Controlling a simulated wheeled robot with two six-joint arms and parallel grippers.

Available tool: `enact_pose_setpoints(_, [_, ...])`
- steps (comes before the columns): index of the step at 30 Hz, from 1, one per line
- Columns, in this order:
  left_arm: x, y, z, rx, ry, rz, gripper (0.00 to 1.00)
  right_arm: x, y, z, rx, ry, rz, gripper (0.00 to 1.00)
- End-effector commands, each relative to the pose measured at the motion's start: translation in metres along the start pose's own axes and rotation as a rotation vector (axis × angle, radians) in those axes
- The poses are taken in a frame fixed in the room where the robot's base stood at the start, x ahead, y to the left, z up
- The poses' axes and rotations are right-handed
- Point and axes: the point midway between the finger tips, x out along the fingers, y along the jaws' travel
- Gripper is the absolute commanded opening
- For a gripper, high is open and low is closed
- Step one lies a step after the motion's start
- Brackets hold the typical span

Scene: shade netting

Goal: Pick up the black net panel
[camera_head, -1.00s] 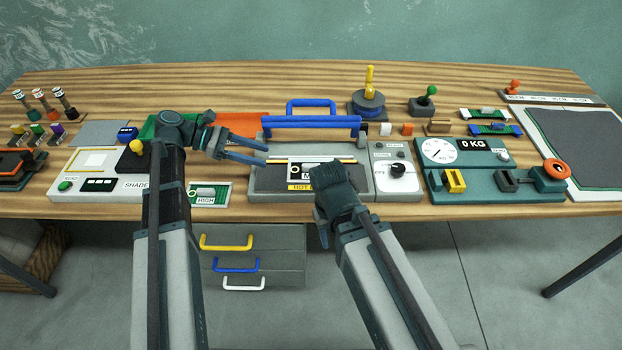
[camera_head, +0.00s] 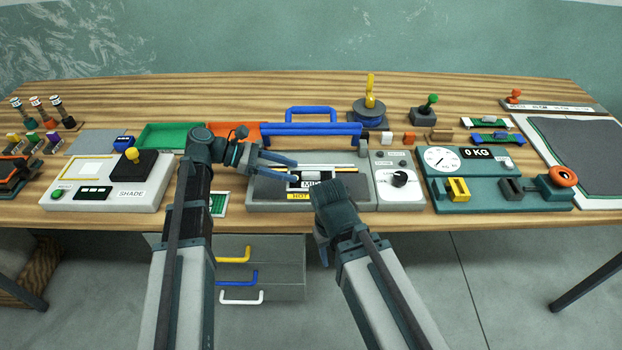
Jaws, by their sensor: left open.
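A large dark sheet (camera_head: 592,155) with a thin green edge lies on a white board at the far right; it looks like the black net panel, but I cannot make out a mesh. My left gripper (camera_head: 290,168) is open and empty. It is in front of the blue bar of the press, over the HOT machine (camera_head: 265,190), far left of the dark sheet.
The blue-handled bar (camera_head: 312,130) rises behind my left gripper. A teal scale (camera_head: 470,198) reading 0 KG stands between the machine and the sheet. The SHADE box (camera_head: 85,197) is at left. The back strip of the table is mostly clear.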

Motion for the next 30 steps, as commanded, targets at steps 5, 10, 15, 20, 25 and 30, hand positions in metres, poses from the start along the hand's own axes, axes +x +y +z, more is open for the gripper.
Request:
enact_pose_setpoints(5, [0.015, 0.001, 0.0, 0.001, 0.0, -0.002, 0.55, 0.006, -0.001, 0.0, 0.0, 0.0, 0.0, 0.5])
enact_pose_setpoints(10, [0.04, 0.003, 0.0, 0.002, 0.0, -0.003, 0.55, 0.015, -0.002, -0.001, 0.0, 0.0, 0.0, 0.5])
enact_pose_setpoints(15, [0.052, 0.003, 0.002, 0.0, 0.0, -0.001, 0.55, 0.018, -0.002, -0.001, 0.0, 0.0, 0.0, 0.5])
enact_pose_setpoints(20, [0.052, 0.003, 0.002, 0.0, 0.0, 0.0, 0.55, 0.017, -0.002, -0.001, 0.0, 0.0, 0.0, 0.5])
enact_pose_setpoints(25, [0.051, 0.004, 0.002, 0.0, 0.0, 0.0, 0.24, 0.017, -0.002, -0.001, 0.0, 0.0, 0.0, 0.5])
enact_pose_setpoints(30, [0.051, 0.004, 0.002, 0.0, 0.0, 0.0, 0.0, 0.017, -0.002, -0.001, 0.0, 0.0, 0.0, 0.5])
